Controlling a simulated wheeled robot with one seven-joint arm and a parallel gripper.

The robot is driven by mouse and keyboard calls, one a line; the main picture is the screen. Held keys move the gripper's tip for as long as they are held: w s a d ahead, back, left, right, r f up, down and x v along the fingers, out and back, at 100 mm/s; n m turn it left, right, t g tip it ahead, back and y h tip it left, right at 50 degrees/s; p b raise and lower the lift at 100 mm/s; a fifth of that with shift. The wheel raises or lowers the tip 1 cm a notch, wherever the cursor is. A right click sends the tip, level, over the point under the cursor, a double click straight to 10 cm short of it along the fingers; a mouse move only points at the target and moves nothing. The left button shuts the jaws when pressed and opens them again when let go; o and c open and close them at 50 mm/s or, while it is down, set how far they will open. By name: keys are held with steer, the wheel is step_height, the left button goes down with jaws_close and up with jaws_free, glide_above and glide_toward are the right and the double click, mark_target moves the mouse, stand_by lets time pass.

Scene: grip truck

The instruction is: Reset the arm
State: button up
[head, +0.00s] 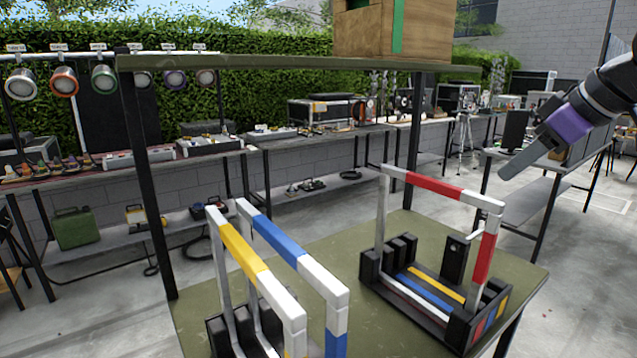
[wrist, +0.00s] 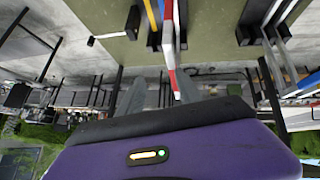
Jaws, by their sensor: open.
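My gripper (head: 509,168) is at the upper right of the head view, raised in the air to the right of the red-banded white frame (head: 433,184). The arm comes in from the right edge, with a purple band behind the grey fingers. In the wrist view my gripper (wrist: 172,92) shows two grey fingers spread apart beyond the purple housing. Nothing is held between them. The red-and-white bar also shows in the wrist view (wrist: 170,45), beyond the fingers; I cannot tell the distance.
The red-banded frame stands in a black slotted rack (head: 374,265) on the green table (head: 350,236). A yellow-banded frame (head: 240,250) and a blue-banded frame (head: 275,240) stand at the front left. An overhead shelf (head: 290,64) holds a wooden box (head: 425,28). Equipment benches (head: 300,142) line the back.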

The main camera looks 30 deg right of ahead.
steer(key=w+a+r+m+t+y, duration=0.1)
steer(key=w+a+r+t, duration=0.25)
steer(key=w+t, duration=0.3)
steer(key=w+a+r+t+y, duration=0.1)
steer(key=w+a+r+t, duration=0.2)
steer(key=w+a+t, duration=0.35)
steer(key=s+a+f+m+h, duration=0.3)
steer(key=s+a+f+h, duration=0.15)
steer(key=f, duration=0.45)
steer(key=s+a+f+m+h, duration=0.3)
steer(key=s+f+m, duration=0.15)
steer(key=f, duration=0.35)
steer(key=s+a+f+m+h, duration=0.2)
steer(key=s+a+f+h, duration=0.15)
steer(key=s+f, duration=0.4)
steer(key=s+a+f+n+g+y, duration=0.3)
steer(key=s+a+f, duration=0.5)
steer(key=s, duration=0.3)
steer(key=s+a+f+n+g+y, duration=0.2)
steer(key=s+a+f+n+y, duration=0.4)
steer(key=s+f, duration=0.4)
steer(key=shift+s+a+f+g+y, duration=0.5)
steer(key=shift+a+y, duration=0.3)
steer(key=shift+a, duration=0.3)
